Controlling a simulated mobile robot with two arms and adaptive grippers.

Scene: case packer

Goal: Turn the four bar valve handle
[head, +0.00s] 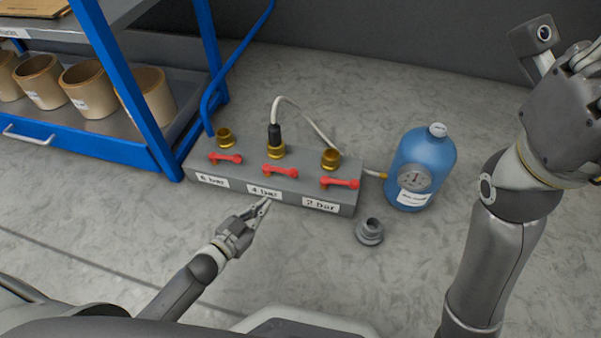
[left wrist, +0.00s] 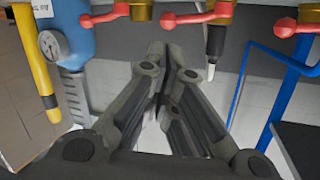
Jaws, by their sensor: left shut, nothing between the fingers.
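A grey manifold block (head: 235,184) lies on the floor with three red handles, labelled 6 bar, 4 bar and 2 bar from left to right. The middle 4 bar handle (head: 280,170) lies along the block's length, like the other two; it also shows in the left wrist view (left wrist: 195,18). My left gripper (head: 267,203) is shut and empty, its tips just in front of the block below the 4 bar label; whether they touch it is unclear. My right gripper (head: 585,62) is cut off at the right edge; its fingertips are not visible.
A black plug (head: 274,134) with a pale hose sits in the middle brass coupling. A blue bottle with a gauge (head: 415,180) and a loose grey fitting (head: 370,232) stand to the right. A blue-framed shelf (head: 110,148) with tan pots is left. The floor in front is clear.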

